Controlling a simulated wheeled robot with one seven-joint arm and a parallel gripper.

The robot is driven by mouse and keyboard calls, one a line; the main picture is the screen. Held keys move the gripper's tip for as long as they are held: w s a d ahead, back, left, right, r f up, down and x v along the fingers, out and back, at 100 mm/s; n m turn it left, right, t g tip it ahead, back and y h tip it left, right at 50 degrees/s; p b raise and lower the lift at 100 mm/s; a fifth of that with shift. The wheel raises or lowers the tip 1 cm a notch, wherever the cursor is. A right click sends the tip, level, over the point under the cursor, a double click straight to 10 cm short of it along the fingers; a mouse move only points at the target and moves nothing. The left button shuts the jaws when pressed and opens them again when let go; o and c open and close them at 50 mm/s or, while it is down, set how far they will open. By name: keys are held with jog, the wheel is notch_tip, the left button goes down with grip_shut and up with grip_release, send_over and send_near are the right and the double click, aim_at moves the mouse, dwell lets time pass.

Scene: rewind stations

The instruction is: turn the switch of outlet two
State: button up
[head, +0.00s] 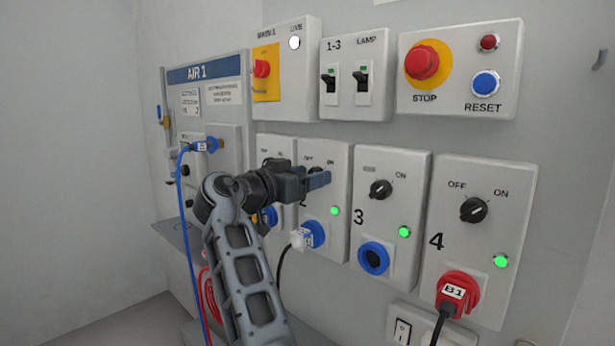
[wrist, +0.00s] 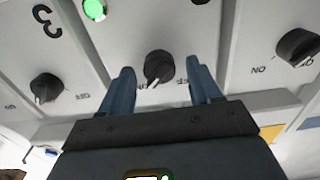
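The switch of outlet two (wrist: 158,67) is a black rotary knob with a white mark on a pale panel. Its green lamp (head: 334,211) is lit. In the wrist view, turned upside down, the knob lies between the two blue fingers of my gripper (wrist: 160,78). The fingers are spread, with a gap on each side of the knob. In the head view my gripper (head: 318,180) is in front of the outlet two panel (head: 339,165) and partly hides the knob and its OFF label. Whether the fingertips reach past the knob's face is unclear.
Outlet three's switch (head: 381,189) and outlet four's switch (head: 473,209) are to the right, with lit green lamps. Outlet two holds a blue and white plug (head: 308,236); outlet four a red plug (head: 458,293). Breaker boxes and a red stop button (head: 421,63) are above.

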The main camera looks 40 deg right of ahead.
jog(key=c, duration=1)
jog(key=shift+n, duration=0.3)
jog(key=shift+w+a+f+n+p, duration=0.1)
jog(key=shift+n+p, duration=3.65)
jog(key=shift+n, duration=0.6)
jog(key=shift+w+n+p, duration=0.1)
jog(key=shift+n+p, duration=3.6)
jog(key=shift+n, duration=0.65)
jog(key=o, duration=1)
